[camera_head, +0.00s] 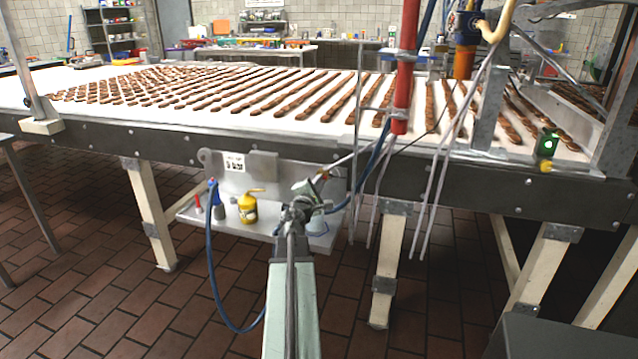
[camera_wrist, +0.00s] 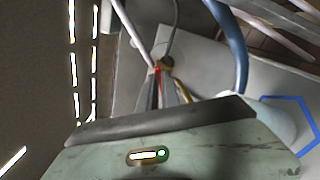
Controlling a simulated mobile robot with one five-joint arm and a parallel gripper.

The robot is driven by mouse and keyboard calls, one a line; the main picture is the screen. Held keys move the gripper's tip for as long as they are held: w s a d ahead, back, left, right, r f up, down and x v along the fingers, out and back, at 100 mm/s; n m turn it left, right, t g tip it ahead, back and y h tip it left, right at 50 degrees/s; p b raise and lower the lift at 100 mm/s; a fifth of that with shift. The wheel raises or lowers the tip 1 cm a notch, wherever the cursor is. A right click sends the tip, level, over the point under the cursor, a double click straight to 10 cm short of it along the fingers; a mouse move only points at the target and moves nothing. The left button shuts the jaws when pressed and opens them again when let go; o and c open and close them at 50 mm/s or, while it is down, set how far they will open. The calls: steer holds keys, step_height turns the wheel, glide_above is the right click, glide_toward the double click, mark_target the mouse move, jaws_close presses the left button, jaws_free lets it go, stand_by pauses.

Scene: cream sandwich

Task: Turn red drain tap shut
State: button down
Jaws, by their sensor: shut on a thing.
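My gripper (camera_head: 307,192) is at the shelf under the conveyor's near side, in front of the metal panel. In the wrist view my gripper (camera_wrist: 165,78) points away from me, its fingers close together around a small part. A sliver of the red drain tap (camera_wrist: 156,70) shows at the fingertips, beside a brownish fitting. The fingers hide most of the tap, so I cannot tell how far it is turned. In the head view my gripper and arm hide the tap.
A metal shelf (camera_head: 185,213) holds a yellow oil can (camera_head: 247,208) and a blue-topped bottle (camera_head: 217,200). Thin pipes hang right of my gripper. The conveyor (camera_head: 130,123) with rows of brown biscuits is above. Table legs stand either side.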

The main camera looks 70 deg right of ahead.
steer(key=m, duration=0.5)
steer(key=shift+f+m, duration=0.1)
steer(key=shift+m, duration=0.2)
stand_by(0.4)
steer(key=c, duration=1.6)
jaws_free()
steer(key=shift+o, duration=0.2)
steer(key=shift+a, duration=0.1)
